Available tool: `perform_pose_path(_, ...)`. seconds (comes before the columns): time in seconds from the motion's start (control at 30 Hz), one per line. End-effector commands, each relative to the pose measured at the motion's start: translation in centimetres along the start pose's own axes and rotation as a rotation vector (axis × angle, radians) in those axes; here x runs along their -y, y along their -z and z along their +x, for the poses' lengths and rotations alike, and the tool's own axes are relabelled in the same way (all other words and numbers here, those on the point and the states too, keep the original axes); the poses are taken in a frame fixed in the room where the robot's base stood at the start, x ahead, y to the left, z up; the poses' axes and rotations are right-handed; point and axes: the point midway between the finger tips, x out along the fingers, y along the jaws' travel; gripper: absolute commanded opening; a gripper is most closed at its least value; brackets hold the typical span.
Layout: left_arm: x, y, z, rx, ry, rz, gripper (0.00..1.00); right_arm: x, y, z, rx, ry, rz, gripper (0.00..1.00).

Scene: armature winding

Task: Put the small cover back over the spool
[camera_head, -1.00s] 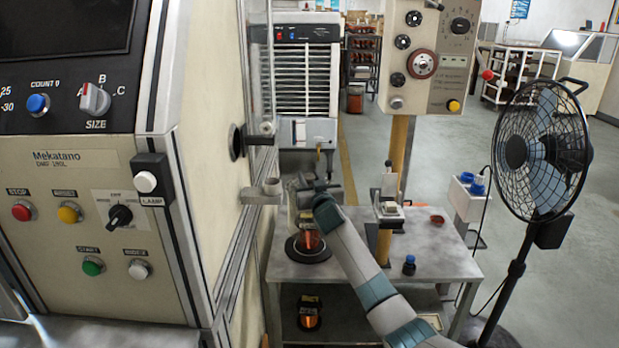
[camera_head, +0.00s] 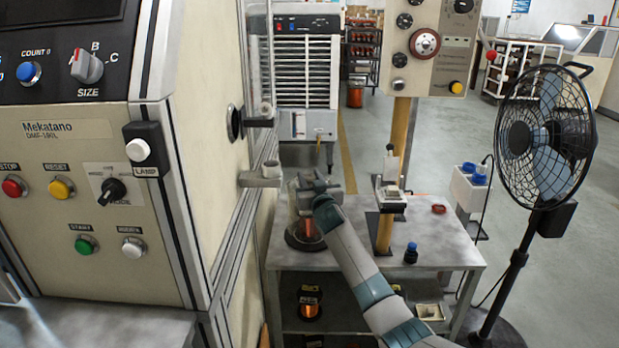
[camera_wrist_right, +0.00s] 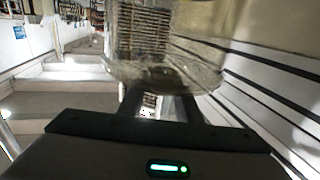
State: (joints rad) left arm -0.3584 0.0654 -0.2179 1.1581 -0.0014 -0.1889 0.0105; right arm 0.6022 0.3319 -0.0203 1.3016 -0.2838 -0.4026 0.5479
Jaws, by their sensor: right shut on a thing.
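The copper-wound spool (camera_head: 307,229) stands on a dark round base (camera_head: 304,244) at the left of the grey work table. My right gripper (camera_head: 312,189) is directly above it and is shut on the clear small cover (camera_head: 293,208). The cover seems to hang around the spool. I cannot tell whether its lower rim rests on the base. In the right wrist view, the clear cover (camera_wrist_right: 165,70) fills the space beyond the two dark fingers (camera_wrist_right: 160,106). My arm hides part of the spool's right side. My left gripper is not in view.
The tall control cabinet (camera_head: 200,130) stands close on the left, with a bracket (camera_head: 262,176) jutting out near my gripper. A yellow post (camera_head: 386,230) and a dark blue-capped bottle (camera_head: 411,253) stand on the table (camera_head: 445,248). A second spool (camera_head: 310,303) sits on the shelf below.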

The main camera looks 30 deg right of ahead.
Motion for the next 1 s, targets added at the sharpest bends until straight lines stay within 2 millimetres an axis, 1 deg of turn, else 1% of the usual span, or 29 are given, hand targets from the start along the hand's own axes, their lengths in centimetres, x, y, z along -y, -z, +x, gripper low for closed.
perform_pose_path(0.37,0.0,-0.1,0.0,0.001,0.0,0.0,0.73,0.0,0.0,0.0,-0.001,0.0,0.0,0.0)
perform_pose_path(1.0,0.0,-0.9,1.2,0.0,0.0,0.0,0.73,-0.1,-2.0,0.0,-0.001,-0.001,0.0,0.0)
